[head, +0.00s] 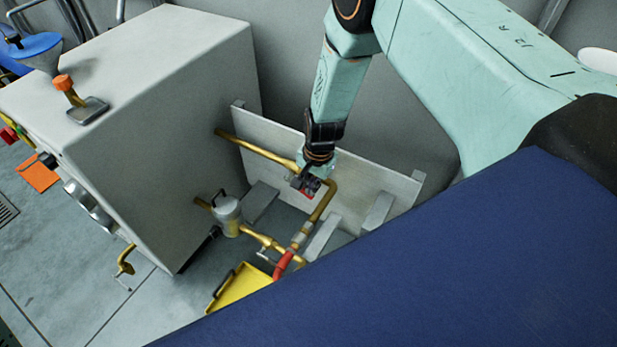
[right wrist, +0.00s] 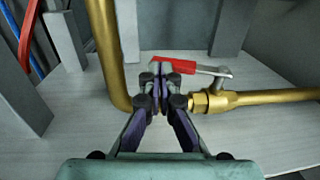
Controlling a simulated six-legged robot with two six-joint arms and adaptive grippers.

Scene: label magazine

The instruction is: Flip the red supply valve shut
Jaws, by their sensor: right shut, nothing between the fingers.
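The red supply valve's lever (right wrist: 178,65) shows in the right wrist view, with a red grip and a bare metal arm. It lies roughly along the brass pipe, above the brass valve body (right wrist: 212,101). My right gripper (right wrist: 160,72) is shut and empty, its fingertips at the left end of the red grip. I cannot tell whether they touch it. In the head view my right gripper (head: 308,183) reaches down to the brass pipe by the pale panel, with a bit of red beside it. The gripper hides most of the valve there. My left gripper is not in view.
A large grey cabinet (head: 160,90) stands left of the pipes. The brass pipe (head: 324,203) bends down beside the pale panel (head: 375,178). A yellow tray (head: 240,288), a red sleeve (head: 283,266) and a grey filter cup (head: 228,212) are low down. A dark blue surface (head: 450,260) covers the lower right.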

